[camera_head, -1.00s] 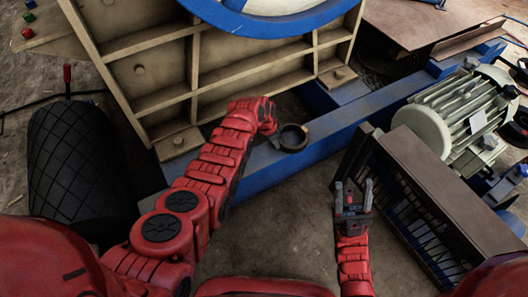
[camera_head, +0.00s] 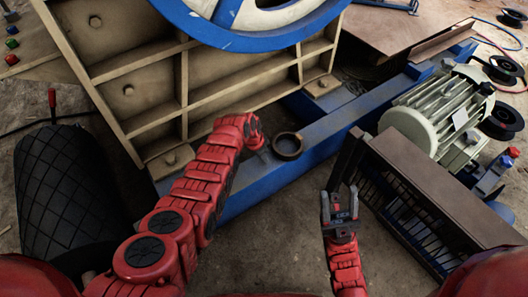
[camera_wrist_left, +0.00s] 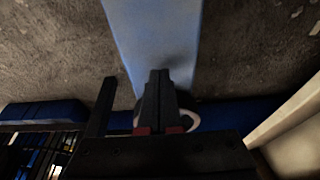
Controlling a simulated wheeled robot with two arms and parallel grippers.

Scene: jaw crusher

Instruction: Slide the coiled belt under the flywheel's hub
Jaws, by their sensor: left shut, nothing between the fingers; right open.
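The coiled belt (camera_head: 287,145) is a dark ring lying on the blue beam of the frame. The flywheel (camera_head: 292,33), with a blue rim and pale spokes, is at the top of the head view; its hub is not clearly visible. My left arm reaches to just left of the belt, its fingers hidden there. In the left wrist view my left gripper (camera_wrist_left: 159,75) is shut, with a pale curved edge, perhaps the belt, partly hidden behind it. I cannot tell whether they touch. My right gripper (camera_head: 339,198) is open and empty, apart from the belt.
The blue beam (camera_head: 325,128) runs diagonally below the ribbed beige crusher body (camera_head: 140,105). A motor (camera_head: 435,115) and a brown grated guard (camera_head: 425,190) stand at the right. A dark quilted cylinder (camera_head: 65,190) is at the left.

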